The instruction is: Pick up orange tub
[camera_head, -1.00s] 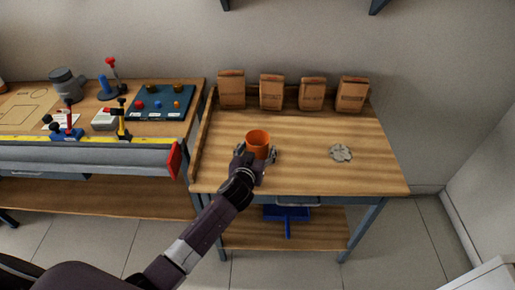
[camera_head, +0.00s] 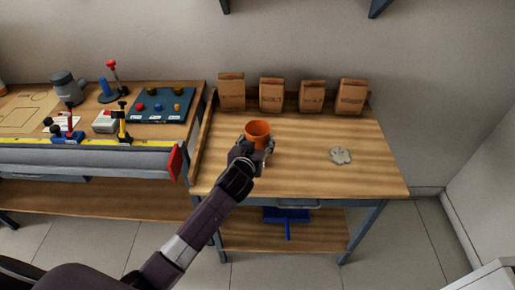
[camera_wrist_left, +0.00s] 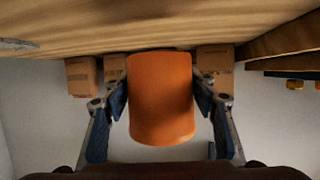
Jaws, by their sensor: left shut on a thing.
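The orange tub (camera_head: 258,131) is a round open-topped tub above the left part of the right-hand workbench (camera_head: 310,170). My left gripper (camera_head: 257,146) is shut on it, with fingers on both sides. In the left wrist view the orange tub (camera_wrist_left: 161,98) fills the middle, and the two blue-padded fingers of my left gripper (camera_wrist_left: 161,105) press its sides. The head view does not clearly show whether the tub's base touches the bench. My right gripper is not in view.
Several brown paper bags (camera_head: 271,95) stand along the bench's back edge. A small grey pile (camera_head: 341,155) lies on the bench to the right. The left bench (camera_head: 60,185) holds tools and a dark board (camera_head: 160,105). A blue object (camera_head: 287,214) sits on the lower shelf.

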